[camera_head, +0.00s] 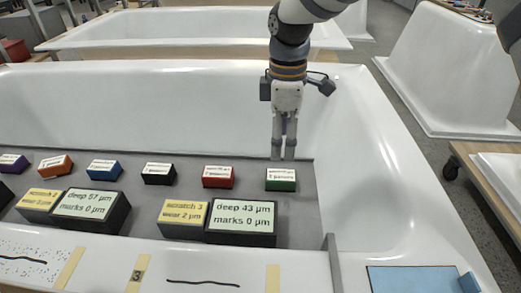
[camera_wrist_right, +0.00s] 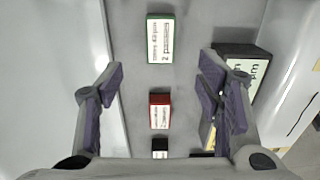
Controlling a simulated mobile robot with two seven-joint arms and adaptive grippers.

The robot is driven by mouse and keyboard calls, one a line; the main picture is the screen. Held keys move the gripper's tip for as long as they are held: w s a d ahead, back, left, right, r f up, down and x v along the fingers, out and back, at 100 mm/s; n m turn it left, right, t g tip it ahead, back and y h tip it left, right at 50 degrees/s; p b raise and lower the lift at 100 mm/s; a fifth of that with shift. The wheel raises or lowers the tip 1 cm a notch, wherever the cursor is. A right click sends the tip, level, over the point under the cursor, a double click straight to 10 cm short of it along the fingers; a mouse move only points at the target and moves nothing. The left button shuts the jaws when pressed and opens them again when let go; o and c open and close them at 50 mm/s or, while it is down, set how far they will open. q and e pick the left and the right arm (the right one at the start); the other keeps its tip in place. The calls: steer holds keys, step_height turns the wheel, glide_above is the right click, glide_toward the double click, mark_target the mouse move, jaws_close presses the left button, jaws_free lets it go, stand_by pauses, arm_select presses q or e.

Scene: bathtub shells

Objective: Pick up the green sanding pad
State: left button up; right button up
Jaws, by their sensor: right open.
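The green sanding pad (camera_head: 281,180) is a small block with green sides and a white label, lying on the grey tray (camera_head: 300,220) inside the white tub. My right gripper (camera_head: 283,152) points down just behind and above it in the head view. In the right wrist view the green pad (camera_wrist_right: 160,38) lies ahead of the open, empty fingers (camera_wrist_right: 162,78), lined up with the gap between them. The pad is not between the fingertips in that view. My left gripper is not in view.
A red pad (camera_head: 219,177) is left of the green one, with black (camera_head: 158,173), blue (camera_head: 104,169), orange and purple pads further left. Dark gauge blocks with displays (camera_head: 241,222) stand nearer. The tub wall (camera_head: 365,170) rises on the right. A blue plate (camera_head: 410,279) lies front right.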

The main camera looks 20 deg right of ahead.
glide_above(281, 174)
steer(key=s, duration=0.1)
step_height(281, 174, down, 6)
steer(key=shift+a+r, duration=0.1)
steer(key=shift+r, duration=0.05)
steer(key=f, duration=0.4)
steer(key=f+b, duration=0.1)
steer(key=f, duration=0.1)
steer(key=shift+w, duration=0.4)
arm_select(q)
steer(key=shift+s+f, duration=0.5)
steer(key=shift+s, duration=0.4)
arm_select(e)
steer(key=shift+r, duration=0.1)
steer(key=c, duration=1.2)
